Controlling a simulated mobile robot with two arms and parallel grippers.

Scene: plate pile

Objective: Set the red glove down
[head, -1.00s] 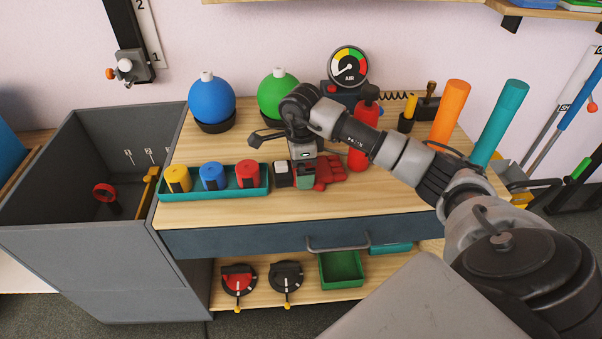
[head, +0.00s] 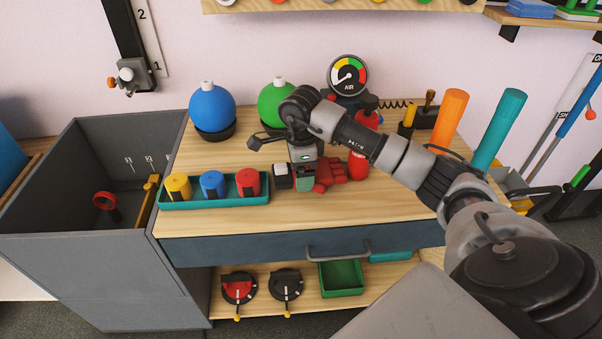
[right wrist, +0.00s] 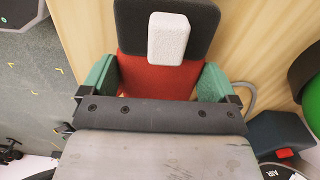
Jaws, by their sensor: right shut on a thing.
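The red glove (head: 331,172) is over the wooden bench top (head: 370,205), right of the teal tray. Its red fingers point right, and a dark cuff end with a white block shows on its left. My right gripper (head: 305,182) reaches down from above and is shut on the glove. In the right wrist view the green fingers of my right gripper (right wrist: 158,88) press both sides of the red glove (right wrist: 150,78). The gripper body hides the glove's fingers there. I cannot tell whether the glove touches the bench. My left gripper is out of view.
The teal tray (head: 212,201) with yellow, blue and red knobs is close on the left. Blue (head: 212,106) and green (head: 278,102) spheres and a red bottle (head: 358,164) stand behind. Orange (head: 449,121) and teal (head: 499,130) cylinders stand right. The front of the bench is clear.

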